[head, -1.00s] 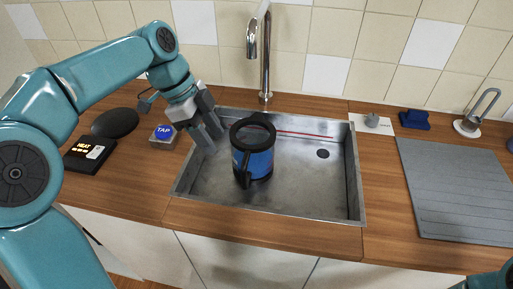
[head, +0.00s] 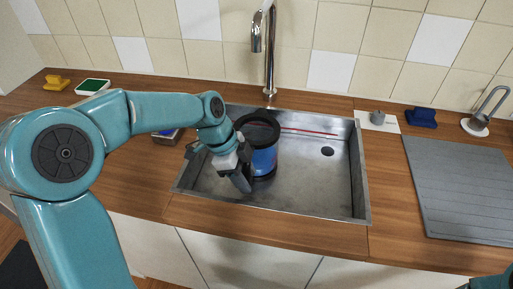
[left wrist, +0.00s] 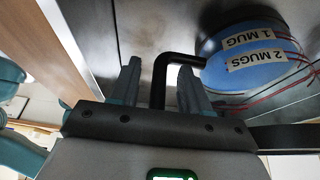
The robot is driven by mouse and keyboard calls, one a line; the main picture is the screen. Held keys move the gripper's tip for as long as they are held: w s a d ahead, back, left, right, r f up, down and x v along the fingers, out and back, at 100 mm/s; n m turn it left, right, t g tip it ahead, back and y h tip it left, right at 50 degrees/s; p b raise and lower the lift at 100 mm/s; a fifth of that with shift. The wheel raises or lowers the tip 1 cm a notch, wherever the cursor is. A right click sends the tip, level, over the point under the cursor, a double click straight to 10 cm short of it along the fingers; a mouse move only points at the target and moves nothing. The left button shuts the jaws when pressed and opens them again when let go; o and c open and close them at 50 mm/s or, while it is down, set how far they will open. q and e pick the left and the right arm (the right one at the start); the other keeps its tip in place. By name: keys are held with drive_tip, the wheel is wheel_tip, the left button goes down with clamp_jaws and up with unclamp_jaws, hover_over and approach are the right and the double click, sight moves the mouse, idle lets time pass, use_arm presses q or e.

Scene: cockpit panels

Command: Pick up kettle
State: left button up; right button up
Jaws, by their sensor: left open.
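The kettle (head: 265,161) is blue with a black lid and base and stands upright in the metal sink. My left gripper (head: 241,176) is at the kettle's front left and hides its handle in the head view. In the left wrist view the kettle (left wrist: 250,65) shows labels reading "1 MUG" and "2 MUGS". Its black handle (left wrist: 160,75) lies between the two fingers of my open left gripper (left wrist: 160,70). I see a gap between the handle and each finger. My right gripper is out of view.
The sink (head: 310,185) has walls around the kettle and free floor to its right. A chrome tap (head: 269,60) rises behind it. A grey drainer board (head: 465,190) lies to the right. A blue button block (head: 164,133) is partly behind my left arm.

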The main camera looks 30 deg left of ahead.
use_arm(q)
clamp_jaws()
idle(1.4)
